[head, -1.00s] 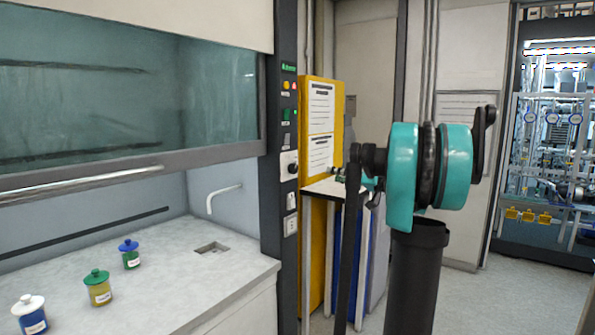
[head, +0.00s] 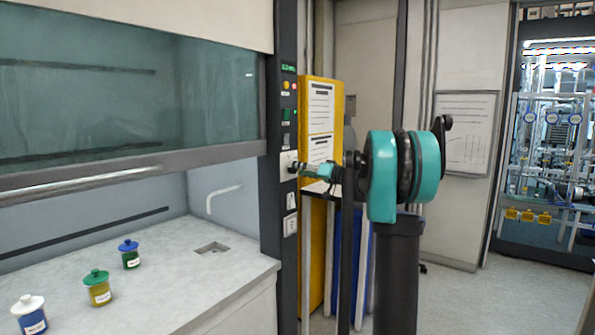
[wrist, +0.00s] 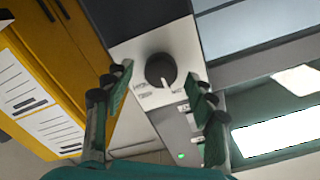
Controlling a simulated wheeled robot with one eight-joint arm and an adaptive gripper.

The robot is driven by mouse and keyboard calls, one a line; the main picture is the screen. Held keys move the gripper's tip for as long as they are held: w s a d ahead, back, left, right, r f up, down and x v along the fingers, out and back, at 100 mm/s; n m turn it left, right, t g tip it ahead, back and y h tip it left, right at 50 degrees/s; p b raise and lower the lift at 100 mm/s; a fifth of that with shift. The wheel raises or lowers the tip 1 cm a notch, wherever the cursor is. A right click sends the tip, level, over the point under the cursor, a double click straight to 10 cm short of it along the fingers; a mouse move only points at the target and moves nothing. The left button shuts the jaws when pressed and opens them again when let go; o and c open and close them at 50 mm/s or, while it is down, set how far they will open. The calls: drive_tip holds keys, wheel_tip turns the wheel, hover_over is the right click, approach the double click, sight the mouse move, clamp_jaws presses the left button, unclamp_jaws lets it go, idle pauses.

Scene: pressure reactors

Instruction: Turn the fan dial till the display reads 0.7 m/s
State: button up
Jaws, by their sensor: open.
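The fan dial (wrist: 161,70) is a round black knob with a pale pointer line, on a light plate of the control panel. In the wrist view it lies ahead of my gripper (wrist: 163,85), whose open fingers stand on either side of it with nothing between them. In the head view my gripper (head: 300,169) is at the panel (head: 278,205), and its tips hide most of the dial. I cannot tell whether the fingers touch it. The green display (head: 289,69) is at the top of the panel; its digits are too small to read.
The fume hood's glass sash (head: 120,105) and worktop (head: 190,285) are left of the panel. Several lidded jars, one of them green-lidded (head: 97,287), stand on the worktop. A yellow cabinet (head: 313,200) with notices is close on the right. Open floor (head: 470,305) lies further right.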

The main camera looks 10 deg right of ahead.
drive_tip(key=shift+w+a, duration=0.4)
drive_tip(key=c, duration=1.2)
drive_tip(key=shift+o, duration=0.2)
drive_tip(key=shift+m, duration=4.3)
